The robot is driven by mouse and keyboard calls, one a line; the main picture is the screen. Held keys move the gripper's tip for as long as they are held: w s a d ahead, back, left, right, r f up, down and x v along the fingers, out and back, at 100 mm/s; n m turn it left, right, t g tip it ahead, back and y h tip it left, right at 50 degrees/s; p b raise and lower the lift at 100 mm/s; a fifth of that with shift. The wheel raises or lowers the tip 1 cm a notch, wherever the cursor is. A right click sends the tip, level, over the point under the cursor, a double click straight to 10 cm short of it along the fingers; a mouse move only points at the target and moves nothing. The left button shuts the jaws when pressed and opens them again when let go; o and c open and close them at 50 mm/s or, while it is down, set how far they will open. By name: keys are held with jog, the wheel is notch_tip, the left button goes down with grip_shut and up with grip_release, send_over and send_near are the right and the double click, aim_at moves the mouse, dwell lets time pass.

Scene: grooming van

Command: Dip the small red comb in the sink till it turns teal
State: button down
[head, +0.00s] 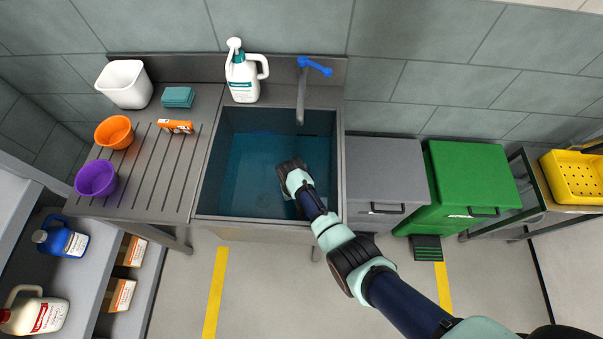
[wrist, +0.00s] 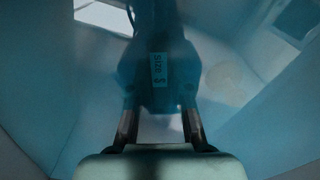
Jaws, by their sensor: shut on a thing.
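My gripper (wrist: 159,112) is shut on a dark blue-teal piece with a label that reads "SIZE S" (wrist: 159,70), which I take to be the small comb. The whole wrist view is tinted blue, so its true colour is hard to tell, and no red shows. In the head view my arm reaches down into the sink (head: 212,182), which holds blue-teal liquid (head: 252,165). My wrist end covers the fingers and the comb there. The wrist view's tint suggests the camera is in the liquid, and sink walls surround the comb.
A blue-handled tap (head: 302,90) and a white jug (head: 243,78) stand behind the sink. A grey cabinet (head: 385,165) adjoins the right.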

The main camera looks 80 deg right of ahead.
jog(key=shift+s+d+p, duration=0.2)
jog(key=shift+s+p, duration=0.5)
jog(key=shift+s, duration=0.75)
jog(key=shift+w, duration=0.1)
jog(key=shift+w+a+b, duration=0.2)
jog(key=shift+w+b, duration=0.45)
jog(key=shift+w, duration=0.8)
jog(key=shift+s, duration=0.2)
jog(key=shift+s+d+p, duration=0.2)
jog(key=shift+s+p, duration=0.6)
jog(key=shift+s, duration=0.55)
jog(key=shift+r, duration=0.1)
